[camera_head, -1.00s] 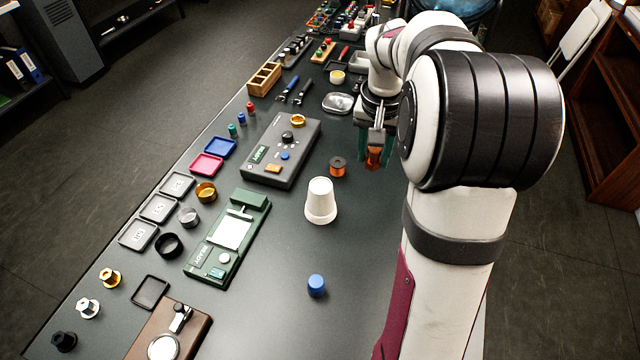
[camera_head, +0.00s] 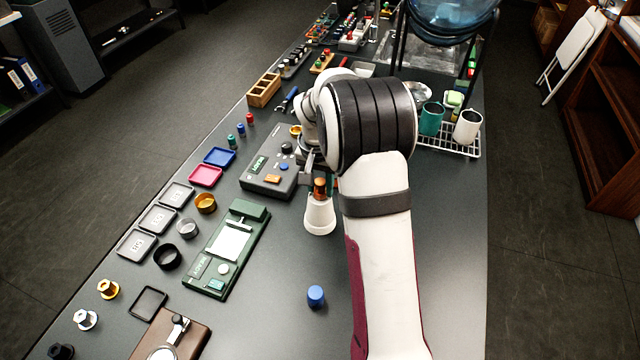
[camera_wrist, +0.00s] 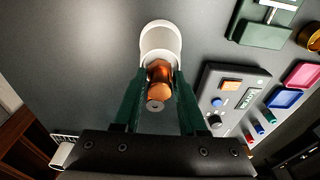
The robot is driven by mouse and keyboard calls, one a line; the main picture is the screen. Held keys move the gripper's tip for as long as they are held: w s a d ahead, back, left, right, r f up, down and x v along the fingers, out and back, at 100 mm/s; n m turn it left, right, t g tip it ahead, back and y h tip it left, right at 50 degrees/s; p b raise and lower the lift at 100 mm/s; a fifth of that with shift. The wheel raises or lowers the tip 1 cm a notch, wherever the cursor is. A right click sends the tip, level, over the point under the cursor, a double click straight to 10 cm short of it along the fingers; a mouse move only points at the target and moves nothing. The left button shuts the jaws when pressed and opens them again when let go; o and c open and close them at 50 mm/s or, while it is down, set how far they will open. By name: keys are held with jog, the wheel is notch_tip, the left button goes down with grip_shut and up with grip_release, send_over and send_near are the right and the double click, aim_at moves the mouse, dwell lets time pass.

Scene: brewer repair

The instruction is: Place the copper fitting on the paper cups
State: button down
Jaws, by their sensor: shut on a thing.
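The copper fitting (camera_wrist: 158,82) is an orange-brown metal piece with a hex part, held between the green fingers of my gripper (camera_wrist: 157,88) in the wrist view. In the head view the copper fitting (camera_head: 319,188) shows just over the white paper cups (camera_head: 320,217), which stand upside down on the table. In the wrist view the paper cups (camera_wrist: 160,38) lie partly behind the fitting. I cannot tell whether the fitting touches them. My gripper is partly hidden by my arm in the head view.
A grey device (camera_head: 262,182) and a green scale (camera_head: 229,245) stand left of the cups. A blue cap (camera_head: 316,296) stands in front on clear table. A wire rack (camera_head: 452,142) with a teal mug (camera_head: 431,118) and a white mug (camera_head: 467,126) is at the right.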

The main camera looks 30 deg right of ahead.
jog(key=shift+f, duration=0.1)
jog(key=shift+c, duration=2.3)
grip_release()
